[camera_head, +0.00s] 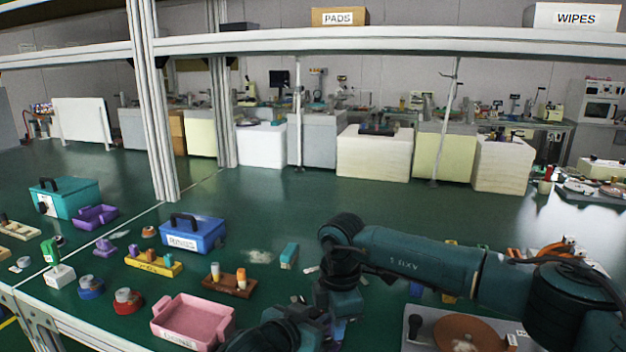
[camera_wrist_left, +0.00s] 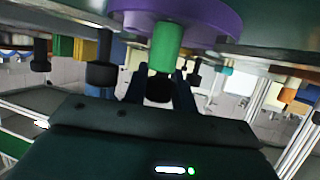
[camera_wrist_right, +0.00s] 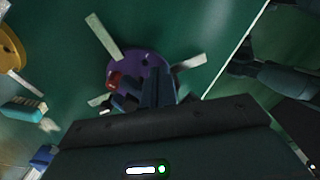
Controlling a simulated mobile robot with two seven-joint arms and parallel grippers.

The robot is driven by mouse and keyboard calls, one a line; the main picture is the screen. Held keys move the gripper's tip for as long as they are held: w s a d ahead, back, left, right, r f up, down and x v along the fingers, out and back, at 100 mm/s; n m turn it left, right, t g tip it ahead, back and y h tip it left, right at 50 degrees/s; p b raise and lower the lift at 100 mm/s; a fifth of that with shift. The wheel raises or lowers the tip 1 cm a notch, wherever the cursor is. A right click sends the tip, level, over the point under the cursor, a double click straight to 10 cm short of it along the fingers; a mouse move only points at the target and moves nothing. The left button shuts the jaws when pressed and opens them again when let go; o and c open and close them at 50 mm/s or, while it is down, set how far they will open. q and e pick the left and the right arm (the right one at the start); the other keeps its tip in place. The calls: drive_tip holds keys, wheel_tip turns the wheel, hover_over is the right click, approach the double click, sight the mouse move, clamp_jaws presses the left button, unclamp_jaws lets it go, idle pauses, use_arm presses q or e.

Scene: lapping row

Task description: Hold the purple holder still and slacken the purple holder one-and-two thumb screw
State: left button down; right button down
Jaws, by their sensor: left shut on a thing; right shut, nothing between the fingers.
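The purple holder (camera_wrist_right: 143,68) is a round purple disc on the green bench in the right wrist view, with pale flat bars sticking out around it. A small red knob (camera_wrist_right: 115,79) sits at its left side. My right gripper (camera_wrist_right: 150,90) is shut and empty, its fingers over the disc's lower part and hiding some of it. In the left wrist view the purple disc (camera_wrist_left: 205,18) shows at the top, with a green post (camera_wrist_left: 164,46) ending in black. My left gripper (camera_wrist_left: 160,88) is shut around that end. In the head view my arms mostly hide the holder.
A pink tray (camera_head: 195,318), a brown block with small cylinders (camera_head: 228,284) and a blue box (camera_head: 193,234) stand left of my arms. A brown disc on a grey plate (camera_head: 462,335) lies to the right. The bench behind is largely clear.

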use_arm(q)
drive_tip(key=shift+a, duration=0.1)
use_arm(e)
wheel_tip(320, 180, up, 6)
idle(0.4)
drive_tip(key=shift+d, duration=0.1)
use_arm(q)
drive_tip(key=c, duration=1.1)
unclamp_jaws()
drive_tip(key=shift+o, duration=0.2)
